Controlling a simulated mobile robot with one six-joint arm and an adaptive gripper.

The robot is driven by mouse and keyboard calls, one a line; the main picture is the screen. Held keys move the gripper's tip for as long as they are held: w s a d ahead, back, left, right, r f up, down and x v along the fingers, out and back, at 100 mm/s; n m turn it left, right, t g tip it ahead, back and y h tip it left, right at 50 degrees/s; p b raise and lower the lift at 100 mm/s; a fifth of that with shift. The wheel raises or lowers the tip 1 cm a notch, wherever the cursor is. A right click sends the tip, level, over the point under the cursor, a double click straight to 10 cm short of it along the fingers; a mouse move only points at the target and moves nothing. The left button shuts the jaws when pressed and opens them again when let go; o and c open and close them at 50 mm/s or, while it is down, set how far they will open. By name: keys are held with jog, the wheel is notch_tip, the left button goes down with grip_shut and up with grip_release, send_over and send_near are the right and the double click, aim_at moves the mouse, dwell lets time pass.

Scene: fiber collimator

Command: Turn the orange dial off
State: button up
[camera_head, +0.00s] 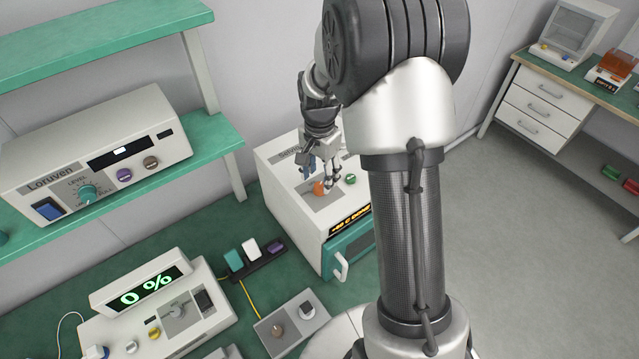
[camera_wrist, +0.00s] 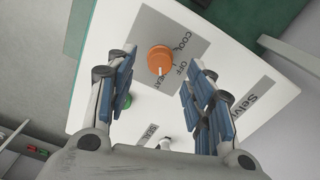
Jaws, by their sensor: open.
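The orange dial (camera_wrist: 160,59) sits on a grey panel on top of a white box-shaped device (camera_head: 277,163). The dial also shows small in the head view (camera_head: 318,188). My gripper (camera_wrist: 158,84) is open, its blue-padded fingers spread to either side of the dial's line and pointing down at the panel. I cannot tell whether a finger touches the dial.
A green knob (camera_head: 350,178) sits on the same device, near my gripper. The device's front has an orange display (camera_head: 350,221) and a teal door with a white handle (camera_head: 341,266).

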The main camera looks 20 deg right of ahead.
aim_at(320, 186)
jog(key=shift+f, duration=1.85)
jog(key=shift+c, duration=0.5)
jog(key=c, duration=1)
jog(key=shift+n, duration=0.4)
jog(key=n, duration=0.5)
jog(key=shift+n+b, duration=0.3)
jog(key=n, duration=0.5)
jog(key=shift+n, duration=0.3)
